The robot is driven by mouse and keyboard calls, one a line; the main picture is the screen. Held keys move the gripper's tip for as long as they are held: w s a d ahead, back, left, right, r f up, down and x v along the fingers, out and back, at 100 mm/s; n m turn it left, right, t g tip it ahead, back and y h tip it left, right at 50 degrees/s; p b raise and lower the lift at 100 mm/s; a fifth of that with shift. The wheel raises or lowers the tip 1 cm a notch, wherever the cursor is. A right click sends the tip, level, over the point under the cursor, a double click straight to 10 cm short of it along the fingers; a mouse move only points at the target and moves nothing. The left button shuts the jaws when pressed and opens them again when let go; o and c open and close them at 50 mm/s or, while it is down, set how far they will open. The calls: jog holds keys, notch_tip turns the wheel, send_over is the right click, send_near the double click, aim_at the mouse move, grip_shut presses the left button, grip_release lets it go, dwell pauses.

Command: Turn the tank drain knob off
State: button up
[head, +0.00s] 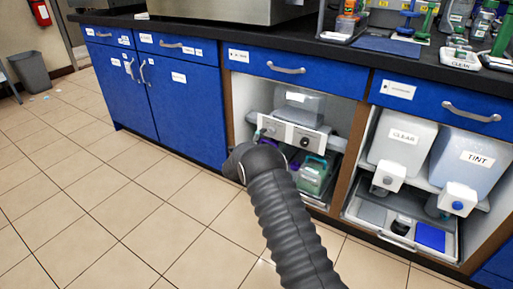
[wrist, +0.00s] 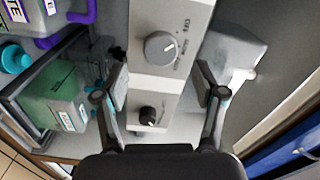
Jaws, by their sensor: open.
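A light panel (head: 318,137) carrying two round knobs faces me in the open cabinet bay. In the wrist view, the panel (wrist: 152,82) holds a large silver-grey knob (wrist: 160,48) with an "OFF" mark beside it, and a smaller black knob (wrist: 148,115). The black knob also shows in the head view (head: 305,142). I cannot read which knob is the drain knob. My gripper (wrist: 161,82) is open and empty; its fingers stand either side of the panel, apart from both knobs. The silver knob lies beyond the fingertips. In the head view my arm hides most of the gripper.
A translucent tank (head: 298,103) sits above the panel. A green box (head: 312,178) stands on the tray below. Blue drawers (head: 295,66) hang above the bay, and CLEAR (head: 404,138) and TINT (head: 478,160) tanks stand right.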

jog(key=v, duration=0.7)
